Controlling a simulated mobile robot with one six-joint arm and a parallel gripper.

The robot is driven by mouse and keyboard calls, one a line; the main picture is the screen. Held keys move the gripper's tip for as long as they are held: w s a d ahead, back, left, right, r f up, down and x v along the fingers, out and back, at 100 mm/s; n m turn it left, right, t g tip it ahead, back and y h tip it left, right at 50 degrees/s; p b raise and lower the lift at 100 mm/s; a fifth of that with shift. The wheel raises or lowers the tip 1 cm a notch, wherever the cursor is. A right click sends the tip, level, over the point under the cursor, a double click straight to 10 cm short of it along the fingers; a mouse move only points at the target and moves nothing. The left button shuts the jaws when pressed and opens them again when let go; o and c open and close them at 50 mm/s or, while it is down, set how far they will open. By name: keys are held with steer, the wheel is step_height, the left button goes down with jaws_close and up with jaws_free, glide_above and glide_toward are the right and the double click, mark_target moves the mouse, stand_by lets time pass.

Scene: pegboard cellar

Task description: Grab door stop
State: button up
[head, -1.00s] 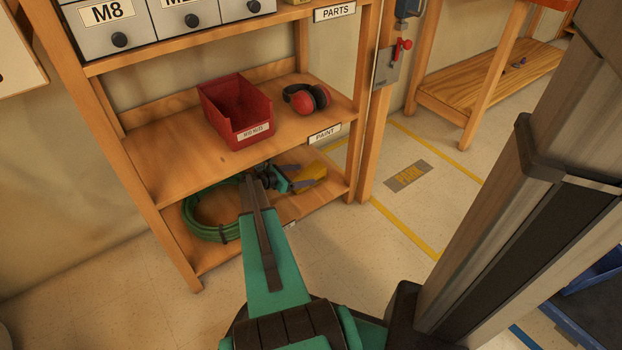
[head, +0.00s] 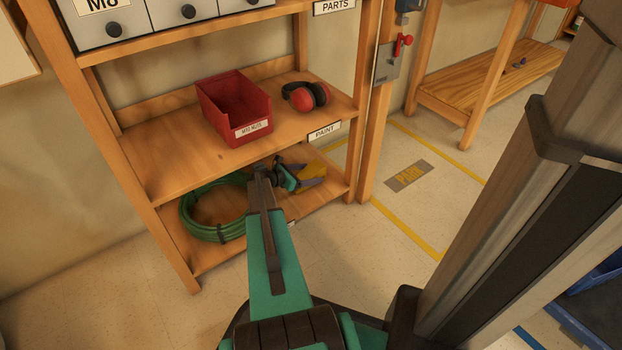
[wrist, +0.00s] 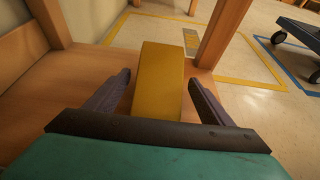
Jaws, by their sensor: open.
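The door stop is a yellow wedge-like block (wrist: 159,80) on the bottom shelf. In the wrist view it lies between the two fingers of my gripper (wrist: 157,95), which is open, with a visible gap on each side. The block's near end is hidden behind the gripper's dark front edge. In the head view, my gripper (head: 309,176) is at the right part of the bottom shelf.
A coiled green hose (head: 213,232) lies on the bottom shelf (head: 285,208), left of my arm. The shelf above holds a red bin (head: 236,108) and red ear muffs (head: 304,97). A wooden post (wrist: 222,32) stands just right of the block.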

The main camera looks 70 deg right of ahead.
steer(key=shift+x, duration=0.8)
steer(key=c, duration=1.6)
steer(key=shift+o, duration=0.2)
steer(key=shift+r, duration=0.2)
